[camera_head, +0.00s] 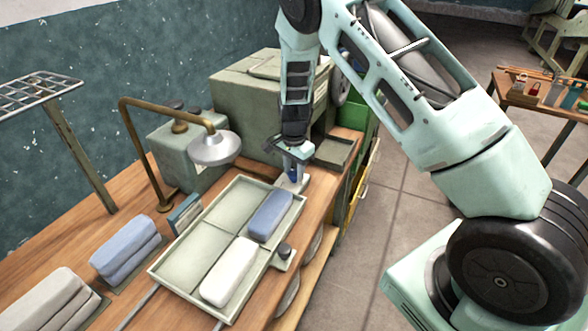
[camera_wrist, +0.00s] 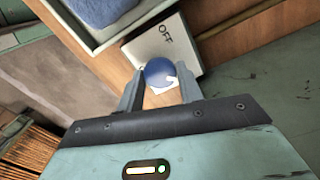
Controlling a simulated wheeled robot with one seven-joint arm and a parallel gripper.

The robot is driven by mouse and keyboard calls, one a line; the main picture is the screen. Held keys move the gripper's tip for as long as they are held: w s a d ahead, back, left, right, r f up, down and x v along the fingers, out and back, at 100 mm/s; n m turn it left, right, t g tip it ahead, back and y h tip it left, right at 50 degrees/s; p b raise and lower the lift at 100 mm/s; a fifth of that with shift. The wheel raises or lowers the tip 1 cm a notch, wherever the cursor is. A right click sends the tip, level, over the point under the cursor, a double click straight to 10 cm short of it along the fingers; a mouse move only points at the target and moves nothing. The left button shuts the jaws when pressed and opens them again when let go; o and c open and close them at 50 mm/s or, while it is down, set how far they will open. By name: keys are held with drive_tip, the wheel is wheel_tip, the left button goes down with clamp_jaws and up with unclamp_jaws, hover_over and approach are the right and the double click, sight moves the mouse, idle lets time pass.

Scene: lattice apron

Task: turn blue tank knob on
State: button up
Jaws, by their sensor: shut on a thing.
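In the head view my gripper (camera_head: 294,172) reaches down to the plate just behind the tray, with a bit of the blue knob showing between the fingers. The pointer's exact target is partly hidden by the fingers.
A pale divided tray (camera_head: 190,243) holds a blue bundle (camera_head: 271,216) and a white bundle (camera_head: 229,272) beside the plate. Folded blue cloth (camera_head: 125,247) lies left. Open floor is right of the bench.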

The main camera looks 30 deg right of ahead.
sight(294, 173)
drive_tip(key=shift+m, duration=0.5)
drive_tip(key=o, duration=1)
wheel_tip(294, 173, up, 18)
drive_tip(key=b, duration=0.2)
drive_tip(key=shift+f+b, duration=0.25)
drive_tip(key=shift+b, duration=0.15)
